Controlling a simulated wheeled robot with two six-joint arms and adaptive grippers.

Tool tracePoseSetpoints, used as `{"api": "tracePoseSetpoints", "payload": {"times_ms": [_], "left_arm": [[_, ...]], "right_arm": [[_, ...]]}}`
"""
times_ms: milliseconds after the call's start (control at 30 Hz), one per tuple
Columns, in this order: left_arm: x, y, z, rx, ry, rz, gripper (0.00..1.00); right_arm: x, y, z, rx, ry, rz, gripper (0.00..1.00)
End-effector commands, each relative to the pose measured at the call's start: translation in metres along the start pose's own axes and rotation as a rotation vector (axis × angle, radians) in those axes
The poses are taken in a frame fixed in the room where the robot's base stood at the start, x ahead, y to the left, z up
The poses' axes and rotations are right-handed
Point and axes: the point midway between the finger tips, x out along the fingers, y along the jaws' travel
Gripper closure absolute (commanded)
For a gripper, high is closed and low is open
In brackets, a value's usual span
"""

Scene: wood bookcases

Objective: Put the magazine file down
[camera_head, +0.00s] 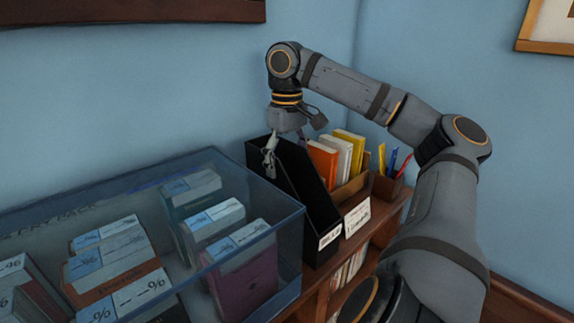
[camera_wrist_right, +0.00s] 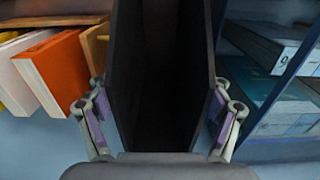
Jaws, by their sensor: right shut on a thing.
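The magazine file (camera_head: 318,208) is black, tall and open-topped, with a slanted side and a white label low on its front. It is upright on or just above the bookcase top; I cannot tell if its base touches. My right gripper (camera_head: 271,150) is shut on the file's upper back part, reaching down from above. In the right wrist view the file (camera_wrist_right: 160,70) is empty inside, and the fingers of my right gripper (camera_wrist_right: 160,100) press its two outer sides. My left gripper is not in view.
A clear blue bin (camera_head: 285,215) with several labelled boxes stands close left of the file. A wooden holder (camera_head: 352,188) with orange, white and yellow books is close on the right, beside a pen cup (camera_head: 386,187). The bookcase top (camera_head: 372,228) leaves little room; a blue wall (camera_head: 180,90) is behind.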

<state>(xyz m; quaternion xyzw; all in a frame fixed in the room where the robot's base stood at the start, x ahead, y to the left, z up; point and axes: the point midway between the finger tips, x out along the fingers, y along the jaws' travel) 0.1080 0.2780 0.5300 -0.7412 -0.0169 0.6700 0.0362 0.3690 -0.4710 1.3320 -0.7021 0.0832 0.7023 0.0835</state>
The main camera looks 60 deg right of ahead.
Motion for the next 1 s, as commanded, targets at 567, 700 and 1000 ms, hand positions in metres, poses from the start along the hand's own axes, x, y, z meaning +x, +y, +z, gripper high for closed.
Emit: {"api": "tracePoseSetpoints", "payload": {"times_ms": [567,700,1000], "left_arm": [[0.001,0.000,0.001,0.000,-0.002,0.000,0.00],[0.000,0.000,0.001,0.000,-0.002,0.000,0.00],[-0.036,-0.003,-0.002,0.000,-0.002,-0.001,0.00]], "right_arm": [[0.001,0.000,0.000,0.000,-0.001,0.000,0.00],[0.001,0.000,0.000,0.000,-0.001,0.000,0.00],[-0.054,0.002,0.001,0.004,-0.002,0.008,0.00]]}}
